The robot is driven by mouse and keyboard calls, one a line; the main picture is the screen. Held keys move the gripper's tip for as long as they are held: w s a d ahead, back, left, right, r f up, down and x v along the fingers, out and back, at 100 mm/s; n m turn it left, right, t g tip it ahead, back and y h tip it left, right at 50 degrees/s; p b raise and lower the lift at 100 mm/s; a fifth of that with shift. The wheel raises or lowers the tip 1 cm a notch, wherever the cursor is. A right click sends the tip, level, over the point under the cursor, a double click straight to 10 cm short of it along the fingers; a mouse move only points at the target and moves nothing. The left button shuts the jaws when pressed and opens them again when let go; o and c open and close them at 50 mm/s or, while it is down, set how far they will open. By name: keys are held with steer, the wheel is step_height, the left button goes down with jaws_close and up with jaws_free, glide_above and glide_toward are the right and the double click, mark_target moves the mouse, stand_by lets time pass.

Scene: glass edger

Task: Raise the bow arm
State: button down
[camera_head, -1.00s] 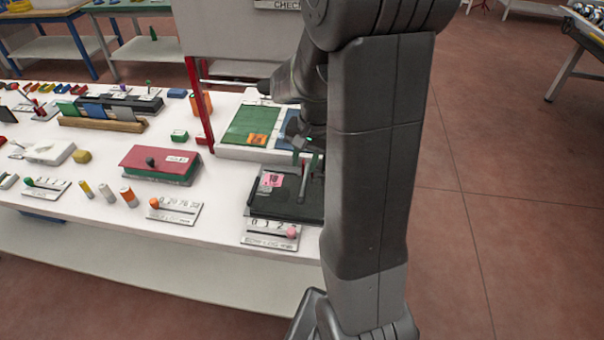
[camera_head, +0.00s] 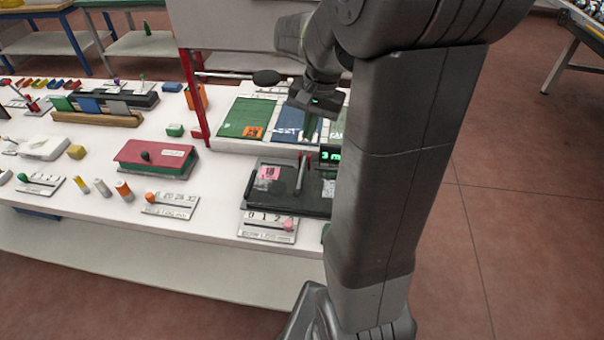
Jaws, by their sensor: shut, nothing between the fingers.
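A black gauge plate (camera_head: 258,198) with a pink note stands near the front right edge of the white table. A slim grey bar (camera_head: 299,176), which looks like the bow arm, rises over the plate; its exact tilt is hard to tell. A small display (camera_head: 330,155) with green digits shows beside it, partly hidden by my arm. My gripper (camera_head: 311,136) points down above and behind the bar, in front of a blue panel. It is shut and empty. Its dark fingertips are small and hard to make out, and I cannot tell whether they touch the bar.
A number scale with a pink knob (camera_head: 288,224) lies in front of the plate. A red-and-green box (camera_head: 152,160) is to the left. A red post (camera_head: 192,105) and a rod with a black knob (camera_head: 266,77) stand behind. My arm hides the table's right end.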

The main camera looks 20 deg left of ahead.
steer(key=s+d+f+m+g+y+b, duration=0.1)
steer(key=d+f+m+g+y+b, duration=0.25)
steer(key=d+f+m, duration=0.45)
steer(key=m+y+b, duration=0.3)
steer(key=m+y, duration=0.2)
steer(key=m, duration=0.1)
glide_toward(308, 195)
steer(key=shift+s+r+t, duration=0.35)
steer(key=shift+s+r, duration=0.5)
steer(key=shift+r, duration=0.25)
steer(key=shift+w+d+f+m+t+y, duration=0.15)
steer(key=shift+d+m+y, duration=0.1)
steer(key=shift+m, duration=0.25)
steer(key=shift+w+d+r+m+t+y, duration=0.1)
steer(key=shift+w+m+t+y, duration=0.1)
steer(key=shift+m, duration=0.3)
steer(key=x, duration=1)
steer(key=shift+s, duration=0.1)
steer(key=shift+a, duration=0.1)
